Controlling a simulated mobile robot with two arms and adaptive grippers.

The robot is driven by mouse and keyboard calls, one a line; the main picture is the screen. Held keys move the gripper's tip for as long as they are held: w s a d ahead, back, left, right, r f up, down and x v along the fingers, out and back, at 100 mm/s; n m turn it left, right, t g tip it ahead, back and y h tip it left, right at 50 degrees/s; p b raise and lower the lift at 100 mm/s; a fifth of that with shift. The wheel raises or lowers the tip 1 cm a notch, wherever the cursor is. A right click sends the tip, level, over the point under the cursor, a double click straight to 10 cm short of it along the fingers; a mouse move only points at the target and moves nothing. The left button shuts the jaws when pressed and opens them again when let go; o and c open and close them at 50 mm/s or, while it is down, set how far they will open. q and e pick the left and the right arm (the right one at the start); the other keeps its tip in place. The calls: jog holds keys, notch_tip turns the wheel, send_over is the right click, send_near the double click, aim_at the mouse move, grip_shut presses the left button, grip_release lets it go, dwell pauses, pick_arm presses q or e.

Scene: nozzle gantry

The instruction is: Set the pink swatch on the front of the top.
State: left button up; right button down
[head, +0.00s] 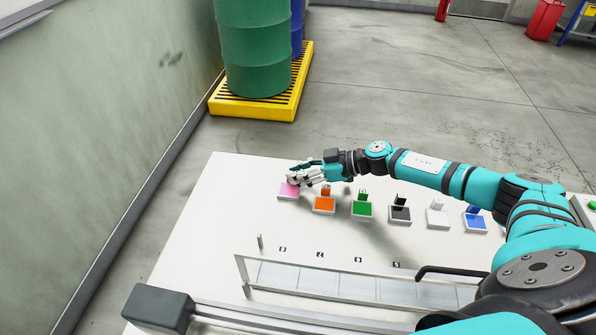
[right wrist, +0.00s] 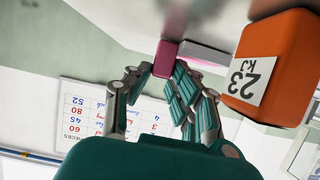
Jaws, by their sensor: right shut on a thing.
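The pink swatch (right wrist: 165,59) is a small block between the fingertips of my right gripper (right wrist: 168,72) in the right wrist view. My right gripper also shows in the head view (head: 298,179), shut at the far left end of a row of coloured pads, over a pink-faced pad (head: 288,190). In the head view the fingers hide the swatch. I cannot tell whether the swatch touches the surface beneath it. The white top (head: 215,220) extends from the row of pads towards me. My left gripper is not in view.
An orange block (right wrist: 270,65) marked 23 stands close beside my fingers. Orange (head: 324,204), green (head: 362,209), black (head: 400,214), white and blue pads continue right, with small blocks behind. A low metal rail frame (head: 330,268) crosses the front. The top's left side is clear.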

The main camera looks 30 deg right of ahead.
jog(key=c, duration=1.2)
grip_release()
jog(key=shift+d+r, duration=0.15)
jog(key=b+v, duration=0.2)
jog(key=v, duration=0.8)
jog(key=shift+s+d, duration=0.2)
jog(key=shift+s, duration=0.05)
jog(key=shift+s+d+r, duration=0.3)
jog(key=shift+d+r, duration=0.05)
